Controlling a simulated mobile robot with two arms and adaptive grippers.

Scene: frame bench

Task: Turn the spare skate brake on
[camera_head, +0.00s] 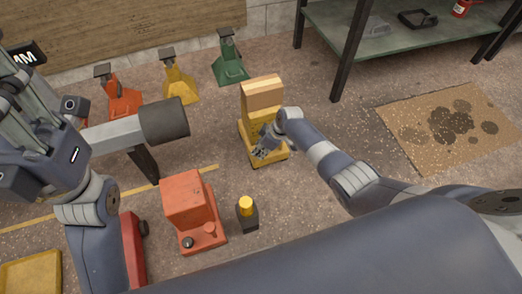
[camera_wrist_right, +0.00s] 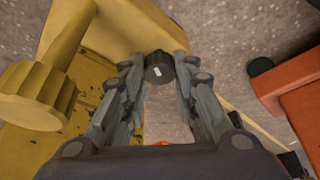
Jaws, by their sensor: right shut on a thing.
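A yellow machine skate (camera_head: 250,128) with a tan block on top stands on the floor right of centre in the head view. My right gripper (camera_head: 266,144) reaches its near side. In the right wrist view my right gripper (camera_wrist_right: 155,72) is shut on a small black knob (camera_wrist_right: 159,68) with a white mark, beside the yellow body (camera_wrist_right: 110,30). A yellow ribbed knob (camera_wrist_right: 32,95) stands to its left. A similar red skate (camera_head: 184,200) with a black knob (camera_head: 188,242) stands nearer. My left gripper (camera_head: 22,95) is up at the left, partly cut off; its jaw opening is unclear.
A dark-ended grey beam (camera_head: 165,122) extends between the skates and my left arm. Red, yellow and green jacks (camera_head: 178,80) stand behind. A black bottle with yellow cap (camera_head: 247,213) is beside the red skate. A green shelf (camera_head: 400,40) and stained cardboard (camera_head: 450,128) are right.

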